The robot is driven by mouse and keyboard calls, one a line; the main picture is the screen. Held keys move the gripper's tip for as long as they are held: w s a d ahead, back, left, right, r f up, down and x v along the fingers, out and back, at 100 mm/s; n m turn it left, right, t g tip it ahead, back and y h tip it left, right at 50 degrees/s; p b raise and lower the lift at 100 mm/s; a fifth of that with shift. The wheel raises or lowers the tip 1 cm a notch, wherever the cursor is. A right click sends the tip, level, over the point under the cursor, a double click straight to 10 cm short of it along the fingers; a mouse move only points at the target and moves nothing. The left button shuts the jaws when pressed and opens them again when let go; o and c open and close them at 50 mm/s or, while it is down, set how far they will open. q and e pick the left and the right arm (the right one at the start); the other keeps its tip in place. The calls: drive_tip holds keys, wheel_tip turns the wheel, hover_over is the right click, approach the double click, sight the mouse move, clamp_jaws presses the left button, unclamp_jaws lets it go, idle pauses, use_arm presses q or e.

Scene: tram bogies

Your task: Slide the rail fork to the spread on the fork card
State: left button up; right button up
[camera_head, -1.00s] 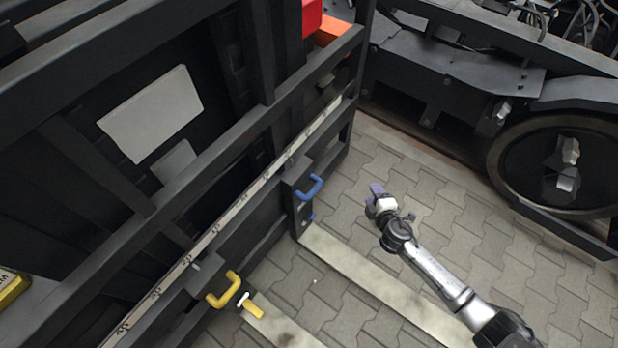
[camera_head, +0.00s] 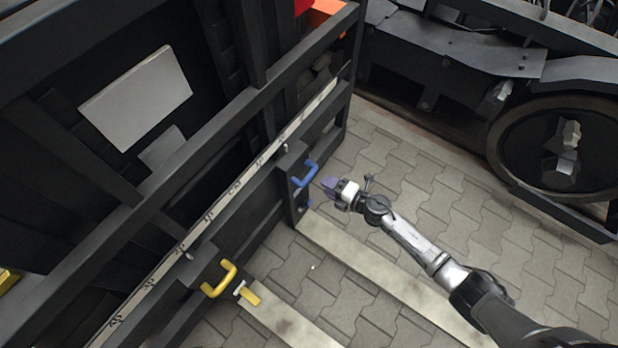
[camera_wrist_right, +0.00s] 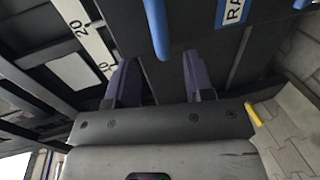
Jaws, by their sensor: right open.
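The rail fork has a blue handle (camera_head: 304,175) on a dark upright plate. Its long grey tine (camera_head: 375,265) runs out low over the paving. A blue-edged label starting "RA" (camera_wrist_right: 234,12) shows in the right wrist view. My right gripper (camera_head: 329,187) is open and empty, just right of the blue handle. In the right wrist view its two dark fingers (camera_wrist_right: 160,78) point at the blue handle (camera_wrist_right: 158,25), which lies just ahead, between their lines. A pale scale with marks (camera_head: 235,190) runs along the carriage. My left gripper is not in view.
A second fork with a yellow handle (camera_head: 220,280) stands nearer on the same carriage. A plain white panel (camera_head: 136,97) hangs behind the bars; no writing on it can be read. A tram bogie (camera_head: 455,60) with a wheel stands at the back right.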

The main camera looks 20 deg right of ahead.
sight(309, 177)
drive_tip(key=shift+b+x, duration=1.45)
drive_tip(key=shift+x, duration=2.6)
drive_tip(key=shift+f, duration=0.1)
drive_tip(key=shift+c, duration=0.2)
drive_tip(key=c, duration=0.4)
clamp_jaws()
